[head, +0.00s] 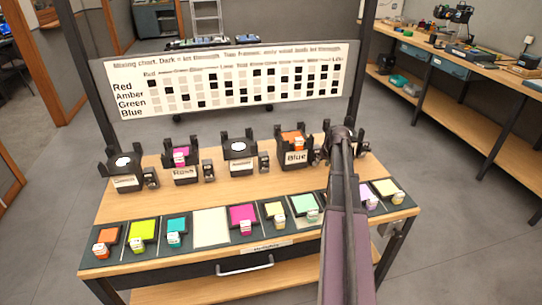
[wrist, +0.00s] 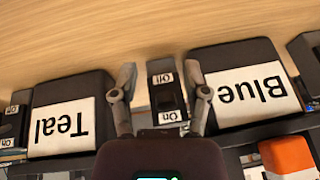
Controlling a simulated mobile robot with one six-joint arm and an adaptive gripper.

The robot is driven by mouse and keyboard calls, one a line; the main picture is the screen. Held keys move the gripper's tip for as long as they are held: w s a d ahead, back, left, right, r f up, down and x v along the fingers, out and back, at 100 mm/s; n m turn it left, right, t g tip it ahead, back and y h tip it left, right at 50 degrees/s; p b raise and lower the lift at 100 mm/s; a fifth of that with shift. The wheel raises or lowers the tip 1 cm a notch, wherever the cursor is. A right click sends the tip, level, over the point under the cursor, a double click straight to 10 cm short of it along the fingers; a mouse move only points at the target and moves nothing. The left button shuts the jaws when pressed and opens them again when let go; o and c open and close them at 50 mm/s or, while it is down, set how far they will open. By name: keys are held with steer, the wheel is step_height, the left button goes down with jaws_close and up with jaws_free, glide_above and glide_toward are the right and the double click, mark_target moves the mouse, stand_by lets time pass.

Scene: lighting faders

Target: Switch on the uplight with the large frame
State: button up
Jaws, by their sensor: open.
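The uplight labelled Blue (head: 295,157) stands in the back row and holds an orange frame (head: 292,138), which looks larger than the pink one in the Rose uplight (head: 184,175). In the wrist view the Blue uplight (wrist: 240,60) is at the right and the Teal uplight (wrist: 75,95) at the left, their labels upside down. Between them is a small switch box (wrist: 167,92) marked Off and On. My gripper (wrist: 160,76) is open, one finger on each side of the switch box; contact cannot be told. My arm hides the Teal uplight in the head view.
Two other uplights (head: 124,171) (head: 240,158) show white discs on top. A mixing chart (head: 230,80) stands behind. Bare wood lies between the rows.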

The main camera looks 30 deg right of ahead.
steer(key=shift+p+v, duration=6.05)
steer(key=shift+v, duration=0.8)
steer(key=a+r+n+g+p, duration=0.1)
steer(key=a+r+p, duration=0.1)
steer(key=a, duration=1.1)
steer(key=s+a+r+n+g+p, duration=0.1)
steer(key=a+r+p, duration=0.2)
steer(key=a, duration=1)
steer(key=shift+a+r+g+y+p, duration=0.15)
steer(key=shift+r+g+y+p, duration=0.25)
steer(key=shift+p, duration=0.55)
steer(key=shift+s, duration=0.1)
steer(key=shift+f, duration=0.1)
steer(key=w+d+f+t+b, duration=0.1)
steer(key=d+b, duration=0.1)
steer(key=d, duration=1)
steer(key=w+d+f+n+t+h+b, duration=0.1)
steer(key=d+b, duration=0.1)
steer(key=d, duration=1.1)
steer(key=shift+d+f+t+h, duration=0.15)
steer(key=shift+f+t+h, duration=0.15)
steer(key=shift+f, duration=0.1)
steer(key=shift+w+f, duration=0.1)
steer(key=b+x, duration=1.2)
steer(key=x, duration=0.1)
steer(key=shift+f+b, duration=0.35)
steer(key=shift+b, duration=0.05)
